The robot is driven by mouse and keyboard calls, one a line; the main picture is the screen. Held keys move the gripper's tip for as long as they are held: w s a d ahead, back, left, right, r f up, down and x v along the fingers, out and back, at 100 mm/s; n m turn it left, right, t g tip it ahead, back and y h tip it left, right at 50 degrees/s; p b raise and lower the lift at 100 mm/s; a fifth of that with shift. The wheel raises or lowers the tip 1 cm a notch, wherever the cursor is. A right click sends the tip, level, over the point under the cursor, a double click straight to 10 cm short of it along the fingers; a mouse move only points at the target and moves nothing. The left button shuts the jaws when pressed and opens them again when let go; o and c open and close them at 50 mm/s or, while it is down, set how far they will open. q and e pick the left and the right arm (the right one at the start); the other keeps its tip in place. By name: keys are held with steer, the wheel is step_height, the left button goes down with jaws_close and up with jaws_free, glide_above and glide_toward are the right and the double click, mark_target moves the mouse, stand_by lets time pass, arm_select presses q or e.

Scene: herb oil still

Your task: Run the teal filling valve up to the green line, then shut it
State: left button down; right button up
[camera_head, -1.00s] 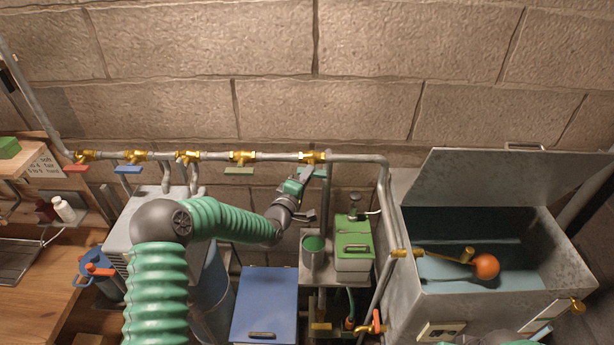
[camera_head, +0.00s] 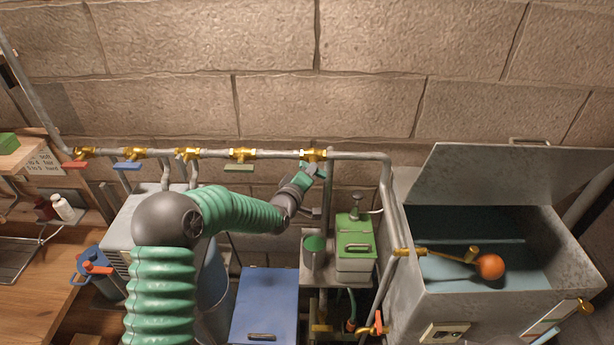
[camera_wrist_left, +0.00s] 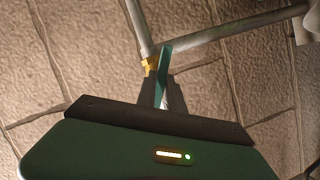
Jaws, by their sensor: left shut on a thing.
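The brass filling valve (camera_head: 313,155) sits at the right end of the wall pipe. Its teal lever (camera_wrist_left: 164,72) shows edge-on between my left fingers in the left wrist view. My left gripper (camera_head: 316,172) is shut on this lever, just below the valve body; the gripper hides most of the lever in the head view. The open metal tank (camera_head: 415,285) at the right holds bluish water (camera_head: 465,280) and an orange float ball (camera_head: 490,267) on a brass arm. A pale strip with coloured marks (camera_head: 545,335) is partly visible at the tank's lower front; I cannot read a green line clearly.
Other valves with red (camera_head: 76,165), blue (camera_head: 127,166) and olive (camera_head: 240,166) levers lie along the same pipe. A green-lidded box (camera_head: 355,240) and a blue lid (camera_head: 265,305) stand below. The wall above the pipe is clear.

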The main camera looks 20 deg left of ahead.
arm_select(q)
steer(key=m+g+y+p, duration=0.1)
steer(key=m, duration=0.2)
steer(key=m+g+y+p, duration=0.1)
steer(key=m+y+p, duration=0.1)
steer(key=m, duration=0.1)
steer(key=d+m+g+y+p, duration=0.1)
steer(key=m, duration=0.1)
steer(key=shift+s+d+f+m+y, duration=0.1)
steer(key=shift+s+f+m+y, duration=0.05)
steer(key=shift+f+m+y, duration=0.25)
steer(key=shift+f, duration=0.1)
stand_by(0.5)
steer(key=c, duration=1.6)
jaws_free()
steer(key=shift+o, duration=0.7)
steer(key=shift+w+r, duration=0.2)
steer(key=shift+w, duration=0.1)
